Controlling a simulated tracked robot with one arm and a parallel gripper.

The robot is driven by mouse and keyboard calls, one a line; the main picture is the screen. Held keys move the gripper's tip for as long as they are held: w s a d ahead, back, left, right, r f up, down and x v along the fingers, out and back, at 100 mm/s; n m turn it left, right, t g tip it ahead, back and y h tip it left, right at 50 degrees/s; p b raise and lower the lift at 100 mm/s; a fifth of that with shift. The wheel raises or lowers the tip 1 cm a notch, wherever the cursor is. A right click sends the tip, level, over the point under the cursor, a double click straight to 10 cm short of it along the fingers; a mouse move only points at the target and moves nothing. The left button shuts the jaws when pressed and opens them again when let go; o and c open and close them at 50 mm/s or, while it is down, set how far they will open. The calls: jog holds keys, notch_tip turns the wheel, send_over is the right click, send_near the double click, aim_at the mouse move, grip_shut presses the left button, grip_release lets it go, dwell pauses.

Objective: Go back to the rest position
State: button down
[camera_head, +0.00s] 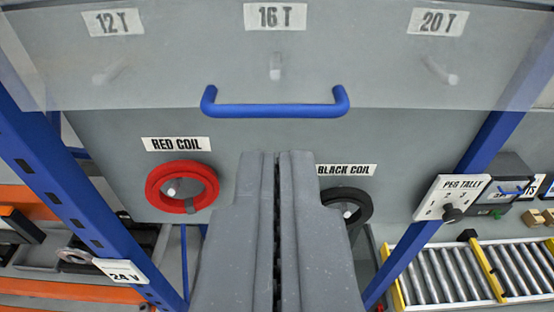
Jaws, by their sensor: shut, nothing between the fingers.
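My gripper (277,158) is in the lower middle of the view, its two grey fingers pressed together with only a thin dark seam between them. It holds nothing. It points at a grey upright panel (240,135) and covers the panel's lower middle and part of the black coil. No rest position is marked in view.
A clear cover (180,80) with a blue handle (275,109) spans pegs labelled 12 T, 16 T and 20 T. A red coil (154,187) and a black coil (362,208) hang below. Blue posts (75,190) flank the panel. A roller conveyor (450,278) is lower right.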

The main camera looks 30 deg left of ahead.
jog(key=s+d+f+m+h+b, duration=0.1)
jog(key=d+f+b, duration=0.3)
jog(key=d, duration=0.6)
jog(key=s+d+f+m+t+h+b, duration=0.1)
jog(key=s+d+f+m+h+b, duration=0.1)
jog(key=d+f, duration=0.7)
jog(key=s+d+f+m+h+b, duration=0.1)
jog(key=d+f+m+h+b, duration=0.2)
jog(key=d, duration=0.9)
notch_tip(320, 180, down, 4)
jog(key=h+b, duration=0.2)
jog(key=b, duration=0.2)
jog(key=shift+s+t, duration=0.15)
jog(key=shift+t, duration=0.15)
jog(key=shift+f, duration=0.1)
